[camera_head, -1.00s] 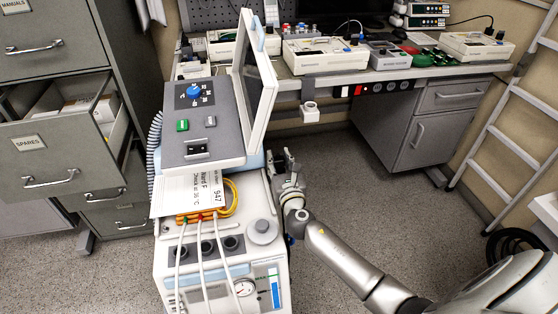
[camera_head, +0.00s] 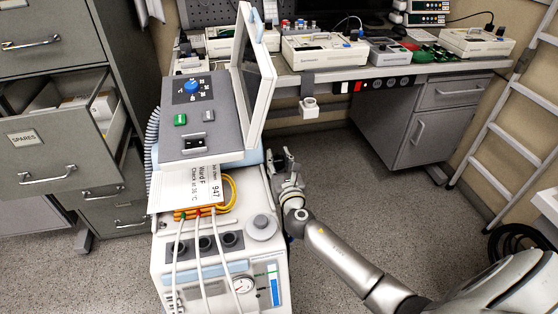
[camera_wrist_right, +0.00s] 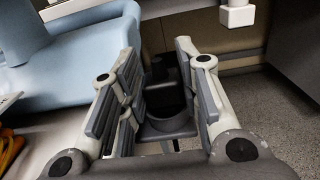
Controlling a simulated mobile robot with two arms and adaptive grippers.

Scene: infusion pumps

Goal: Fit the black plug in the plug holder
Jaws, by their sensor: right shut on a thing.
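My right gripper (camera_head: 281,160) is beside the right side of the white medical machine, below its screen. In the right wrist view its two fingers (camera_wrist_right: 158,75) stand on either side of a black piece (camera_wrist_right: 158,72), which looks like the black plug and is held between them. Just below it, between the fingers, is a dark grey cup-like part (camera_wrist_right: 168,128) with a dark opening. It may be the plug holder; I cannot tell whether the plug touches it or is inside it. The fingers hide much of both. My left gripper is not in view.
The machine (camera_head: 210,262) carries a tilted screen (camera_head: 252,70), a paper card (camera_head: 184,190), yellow tubing and white cables. An open drawer (camera_head: 60,150) is at left. A bench (camera_head: 330,78) with devices stands behind; a ladder (camera_head: 505,125) is at right.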

